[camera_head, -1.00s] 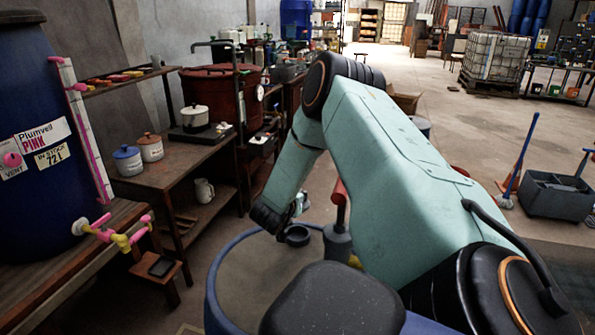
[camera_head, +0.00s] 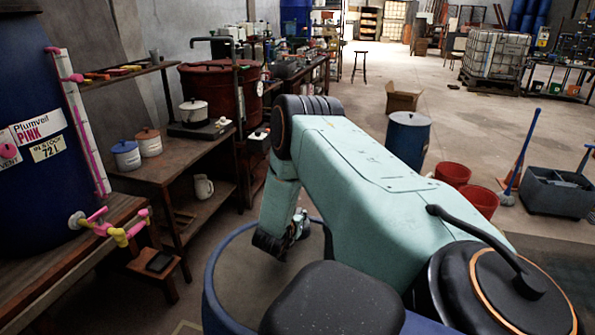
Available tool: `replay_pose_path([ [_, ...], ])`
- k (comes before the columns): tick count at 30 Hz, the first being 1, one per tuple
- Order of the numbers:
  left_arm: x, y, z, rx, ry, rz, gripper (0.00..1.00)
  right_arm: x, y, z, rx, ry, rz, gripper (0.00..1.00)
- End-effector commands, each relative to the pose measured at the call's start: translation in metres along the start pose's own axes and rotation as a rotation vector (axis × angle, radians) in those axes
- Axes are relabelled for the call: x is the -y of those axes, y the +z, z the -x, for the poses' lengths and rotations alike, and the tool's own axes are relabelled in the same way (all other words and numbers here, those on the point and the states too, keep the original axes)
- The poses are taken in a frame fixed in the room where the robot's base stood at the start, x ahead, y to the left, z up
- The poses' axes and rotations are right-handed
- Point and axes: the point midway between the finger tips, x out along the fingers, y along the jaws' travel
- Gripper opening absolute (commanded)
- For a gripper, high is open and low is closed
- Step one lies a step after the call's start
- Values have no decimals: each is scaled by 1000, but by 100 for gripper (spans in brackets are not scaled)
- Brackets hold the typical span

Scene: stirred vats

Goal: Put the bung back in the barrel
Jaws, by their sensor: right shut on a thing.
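The barrel, with a blue rim (camera_head: 213,301) and a grey-brown top, stands at the bottom centre. My own dark parts and my right arm cover much of it. My right gripper (camera_head: 299,228) hangs from the arm over the far part of the barrel top. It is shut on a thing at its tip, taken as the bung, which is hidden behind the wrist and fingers. The bung hole is not visible, and I cannot tell whether the held thing touches the barrel. My left gripper is not in view.
At the left stand a large blue vat (camera_head: 35,160) with pink and yellow pipework and a wooden bench (camera_head: 165,170) with lidded pots. A blue drum (camera_head: 408,143) and red buckets (camera_head: 478,201) stand beyond my arm. Open floor lies at the back right.

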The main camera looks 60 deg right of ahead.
Motion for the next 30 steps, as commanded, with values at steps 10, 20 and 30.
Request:
replay_pose_path([
  [10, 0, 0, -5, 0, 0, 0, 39, 0, 6, -2, 0, 0, 0, 24],
  [20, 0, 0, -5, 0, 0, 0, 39, 0, 5, -2, 0, 0, 0, 39],
  [30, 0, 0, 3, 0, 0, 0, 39, 1, -2, 12, 2, -1, 0, 39],
])
